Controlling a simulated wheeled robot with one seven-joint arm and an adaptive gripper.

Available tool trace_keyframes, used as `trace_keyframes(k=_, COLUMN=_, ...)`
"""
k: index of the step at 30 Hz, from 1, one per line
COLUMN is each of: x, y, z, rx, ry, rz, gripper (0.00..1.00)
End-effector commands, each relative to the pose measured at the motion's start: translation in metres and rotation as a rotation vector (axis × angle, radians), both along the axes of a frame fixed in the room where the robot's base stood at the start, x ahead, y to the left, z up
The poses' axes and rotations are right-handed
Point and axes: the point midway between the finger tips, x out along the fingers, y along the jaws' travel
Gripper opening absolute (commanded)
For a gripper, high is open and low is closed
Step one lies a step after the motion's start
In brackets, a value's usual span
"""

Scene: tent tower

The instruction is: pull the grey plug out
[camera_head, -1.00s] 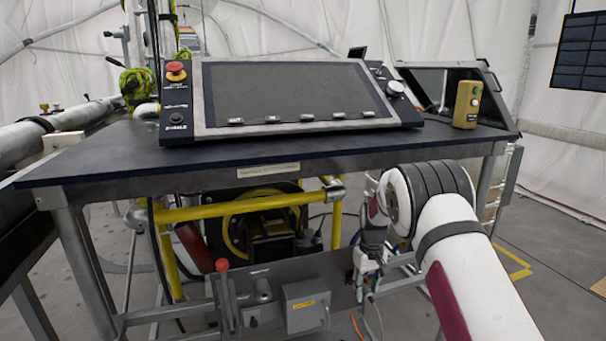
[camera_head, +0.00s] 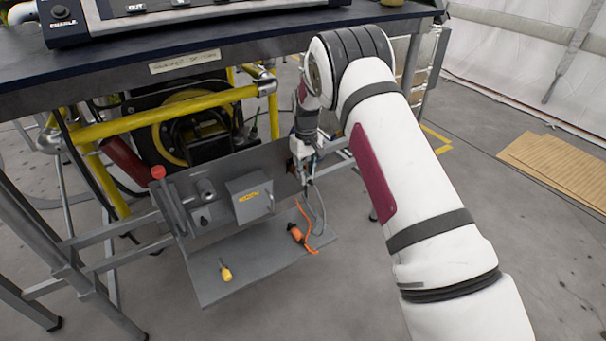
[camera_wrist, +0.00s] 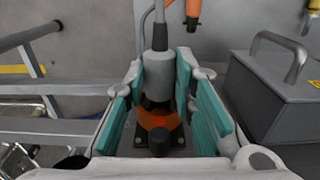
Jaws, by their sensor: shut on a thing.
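The grey plug (camera_wrist: 157,70) stands between the teal pads of my gripper (camera_wrist: 161,78) in the wrist view, with a grey cable running from its far end. My gripper is shut on it. The near end of the plug meets a dark flanged socket (camera_wrist: 157,140) with an orange ring; the fingers partly cover this joint, and I cannot tell how deep the plug sits. In the head view my gripper (camera_head: 303,153) is at the right end of the upright grey panel (camera_head: 228,165), under the table; the plug is mostly hidden there.
A grey box with a handle (camera_head: 249,197) is on the panel, left of my gripper. A red-knobbed lever (camera_head: 158,173) stands farther left. An orange connector (camera_head: 296,233) and a yellow plug (camera_head: 226,272) lie on the lower shelf (camera_head: 245,270). The table (camera_head: 300,40) overhangs.

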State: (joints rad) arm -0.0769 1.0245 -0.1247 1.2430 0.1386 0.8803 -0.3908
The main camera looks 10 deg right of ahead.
Motion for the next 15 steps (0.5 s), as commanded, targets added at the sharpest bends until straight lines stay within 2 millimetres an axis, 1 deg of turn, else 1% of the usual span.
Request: trace_keyframes(k=15, x=-0.018, y=-0.006, z=0.001, rx=-0.001, ry=0.003, rz=-0.001, gripper=0.00)
